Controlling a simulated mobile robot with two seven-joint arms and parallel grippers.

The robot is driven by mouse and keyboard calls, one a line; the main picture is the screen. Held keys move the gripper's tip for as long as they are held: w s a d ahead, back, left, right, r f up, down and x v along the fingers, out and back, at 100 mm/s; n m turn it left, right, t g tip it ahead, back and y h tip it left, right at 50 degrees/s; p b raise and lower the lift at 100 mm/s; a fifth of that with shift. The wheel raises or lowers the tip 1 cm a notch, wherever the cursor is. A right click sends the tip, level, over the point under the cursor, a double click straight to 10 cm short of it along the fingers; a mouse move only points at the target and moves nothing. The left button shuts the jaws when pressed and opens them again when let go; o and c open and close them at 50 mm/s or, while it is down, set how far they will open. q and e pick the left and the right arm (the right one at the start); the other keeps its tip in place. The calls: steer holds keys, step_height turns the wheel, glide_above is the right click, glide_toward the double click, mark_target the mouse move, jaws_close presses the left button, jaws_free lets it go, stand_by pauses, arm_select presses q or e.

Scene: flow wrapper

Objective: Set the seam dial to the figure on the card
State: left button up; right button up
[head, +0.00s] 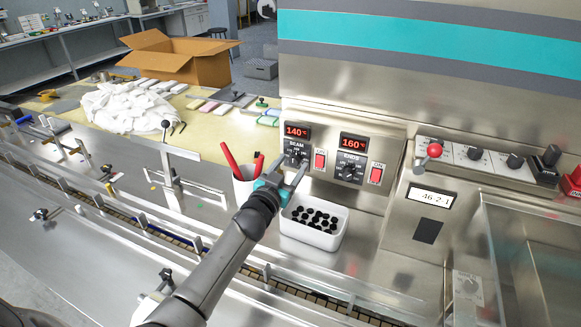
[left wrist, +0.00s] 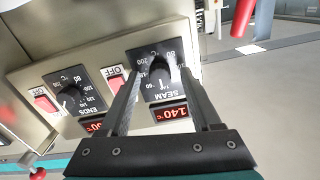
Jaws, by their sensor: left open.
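The seam dial (head: 297,153) is a black knob on a dark plate on the steel machine front, under a red display (head: 296,131) reading 140°C. It shows upside down in the left wrist view (left wrist: 160,75). My left gripper (head: 291,170) is open in front of it. In the left wrist view its fingertips (left wrist: 160,79) lie to either side of the knob. I cannot tell whether they touch it. The knob's exact pointer setting is too small to read. A white label (head: 432,197) on the right reads about 46-2-1; I cannot tell whether it is the card.
The ENDS dial (head: 349,171), display at 160°C, sits to the right. Red rocker switches (head: 320,160) stand beside the dials. A white tray of black pieces (head: 314,232) and a white cup with red-handled tools (head: 243,186) stand close below the gripper.

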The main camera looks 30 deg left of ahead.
arm_select(q)
jaws_close()
stand_by(0.6)
